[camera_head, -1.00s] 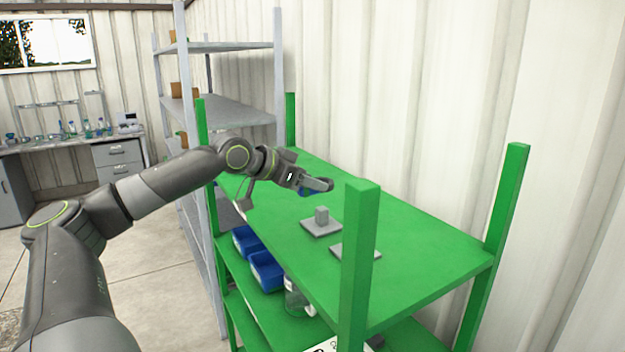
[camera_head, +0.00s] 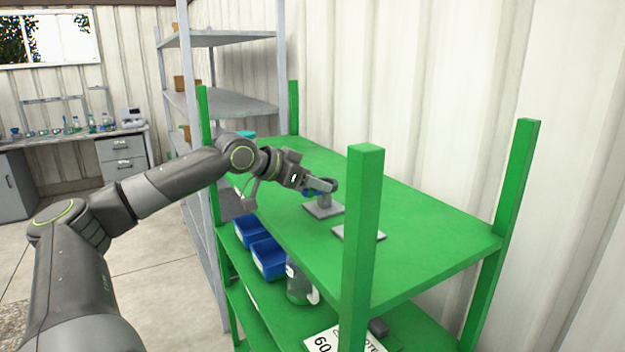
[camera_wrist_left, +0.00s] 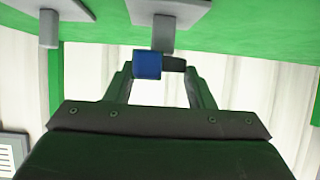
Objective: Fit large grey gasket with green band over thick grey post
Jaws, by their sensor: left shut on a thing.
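The thick grey post (camera_head: 325,199) stands upright on a square grey plate (camera_head: 323,209) on the green shelf top. It also shows in the left wrist view (camera_wrist_left: 163,34), pointing down the picture from its plate. My left gripper (camera_head: 320,187) is at the post's top, shut on a small piece. In the left wrist view this held piece (camera_wrist_left: 147,65) shows a blue face, with a dark grey part to its right. I cannot make out a green band on it. The dark grey part overlaps the post's end in view; whether it is around it I cannot tell. My right gripper is not in view.
A second grey plate (camera_head: 350,233) lies nearer on the shelf; the wrist view shows a thinner post (camera_wrist_left: 48,30) on it. A green upright (camera_head: 362,240) stands in front of it. The shelf top (camera_head: 430,245) is clear to the right. Blue bins (camera_head: 268,258) sit below.

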